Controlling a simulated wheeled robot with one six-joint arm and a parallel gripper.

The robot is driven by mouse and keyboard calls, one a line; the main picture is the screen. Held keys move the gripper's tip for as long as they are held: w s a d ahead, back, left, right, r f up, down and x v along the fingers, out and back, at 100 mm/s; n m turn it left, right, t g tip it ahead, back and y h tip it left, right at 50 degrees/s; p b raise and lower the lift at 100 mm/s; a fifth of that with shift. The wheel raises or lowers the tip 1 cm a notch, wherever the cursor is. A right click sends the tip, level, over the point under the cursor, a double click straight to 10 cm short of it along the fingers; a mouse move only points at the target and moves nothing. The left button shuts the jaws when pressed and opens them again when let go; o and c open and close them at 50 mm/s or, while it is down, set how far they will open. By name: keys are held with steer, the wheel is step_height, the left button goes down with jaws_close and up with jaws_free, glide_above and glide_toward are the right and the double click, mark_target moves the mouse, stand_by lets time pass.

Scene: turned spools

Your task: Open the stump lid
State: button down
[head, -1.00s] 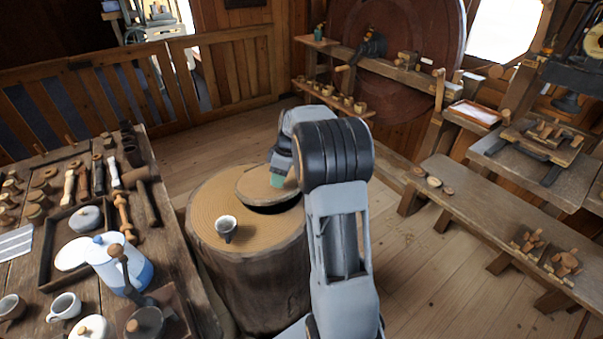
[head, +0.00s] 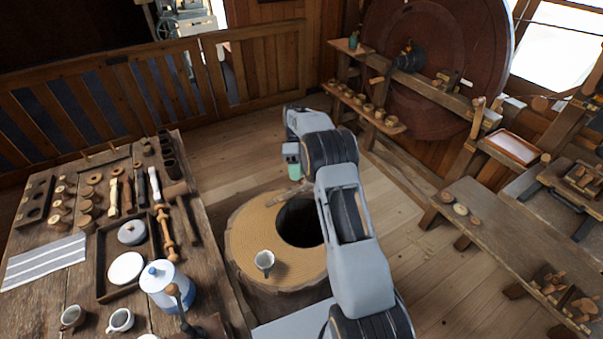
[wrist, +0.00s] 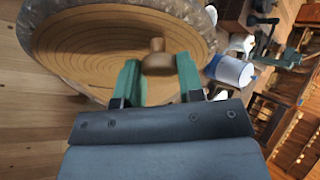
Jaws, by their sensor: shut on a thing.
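The stump (head: 245,240) stands in the middle of the head view, with a dark round opening (head: 300,224) uncovered in its top. The lid is raised off the opening; in the wrist view its ringed wooden face (wrist: 100,50) fills the upper left. Its small wooden knob (wrist: 158,60) sits between the green fingers of my gripper (wrist: 160,78), which is shut on it. In the head view my gripper (head: 294,168) is above the far side of the opening, and the lid there is mostly hard to make out.
A crowded workbench (head: 75,290) with a blue and white jug (head: 166,284) is close on the left. A low bench (head: 490,235) is at the right. Open floor lies behind the stump.

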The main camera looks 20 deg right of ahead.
steer(key=shift+w+a+r+g, duration=0.15)
steer(key=shift+w+r+g, duration=0.1)
steer(key=shift+w+g, duration=0.4)
steer(key=shift+w, duration=0.2)
steer(key=c, duration=0.8)
jaws_free()
steer(key=shift+o, duration=0.2)
